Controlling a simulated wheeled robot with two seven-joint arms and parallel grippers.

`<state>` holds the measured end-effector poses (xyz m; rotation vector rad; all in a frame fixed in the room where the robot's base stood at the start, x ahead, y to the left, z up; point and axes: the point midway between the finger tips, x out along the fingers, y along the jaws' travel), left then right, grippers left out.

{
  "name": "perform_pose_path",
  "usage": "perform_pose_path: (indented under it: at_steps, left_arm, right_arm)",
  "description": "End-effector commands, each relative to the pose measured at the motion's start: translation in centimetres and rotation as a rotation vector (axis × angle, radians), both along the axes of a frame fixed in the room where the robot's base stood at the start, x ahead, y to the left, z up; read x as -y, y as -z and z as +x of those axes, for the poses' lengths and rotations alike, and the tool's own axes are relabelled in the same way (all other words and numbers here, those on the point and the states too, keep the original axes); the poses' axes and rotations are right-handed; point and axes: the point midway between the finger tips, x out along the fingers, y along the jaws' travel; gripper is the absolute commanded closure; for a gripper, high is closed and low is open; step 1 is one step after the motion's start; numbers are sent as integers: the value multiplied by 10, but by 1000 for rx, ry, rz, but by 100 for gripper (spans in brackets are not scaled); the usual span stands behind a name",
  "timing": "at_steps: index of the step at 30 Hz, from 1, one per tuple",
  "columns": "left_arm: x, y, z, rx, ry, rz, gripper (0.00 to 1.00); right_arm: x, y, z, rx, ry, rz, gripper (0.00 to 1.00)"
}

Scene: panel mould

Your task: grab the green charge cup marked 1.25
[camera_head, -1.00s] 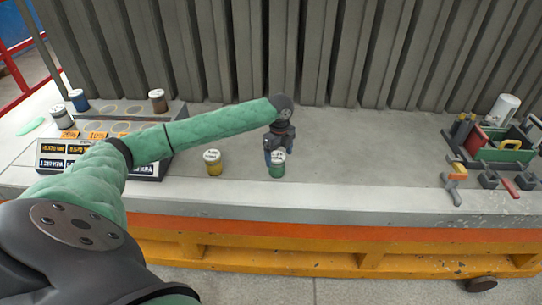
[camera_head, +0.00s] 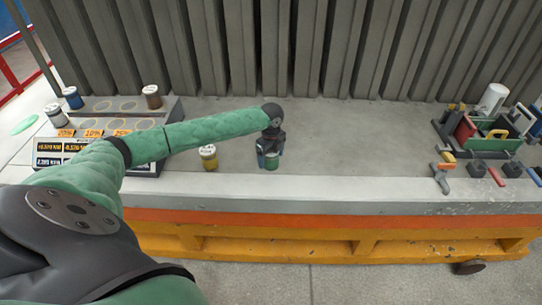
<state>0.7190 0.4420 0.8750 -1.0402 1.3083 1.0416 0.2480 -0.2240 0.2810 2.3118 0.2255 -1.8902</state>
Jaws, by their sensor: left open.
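The green cup (camera_head: 271,161) with a pale lid stands on the grey bench top, near the middle of the view. My left gripper (camera_head: 270,152) is over it from above, its open fingers down around the cup's sides. The gripper hides much of the lid, and the marking cannot be read here. My right gripper is not in view.
A green tool tray (camera_head: 480,131) and clamps (camera_head: 443,172) are at the right. Ribbed panels rise behind; the bench between is clear.

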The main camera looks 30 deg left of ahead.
Motion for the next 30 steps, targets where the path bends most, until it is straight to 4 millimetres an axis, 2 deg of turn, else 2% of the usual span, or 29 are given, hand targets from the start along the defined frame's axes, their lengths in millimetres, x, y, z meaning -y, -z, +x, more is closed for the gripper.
perform_pose_path:
  at_steps: [11,14,21,30]
  left_arm:
    - [0,8,0,1,0,1,18]
    - [0,7,0,1,0,1,34]
    - [0,7,0,2,0,1,79]
    - [0,5,0,2,0,1,79]
  right_arm:
    - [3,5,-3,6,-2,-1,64]
    - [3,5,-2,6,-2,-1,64]
    - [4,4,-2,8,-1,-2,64]
    - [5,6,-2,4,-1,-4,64]
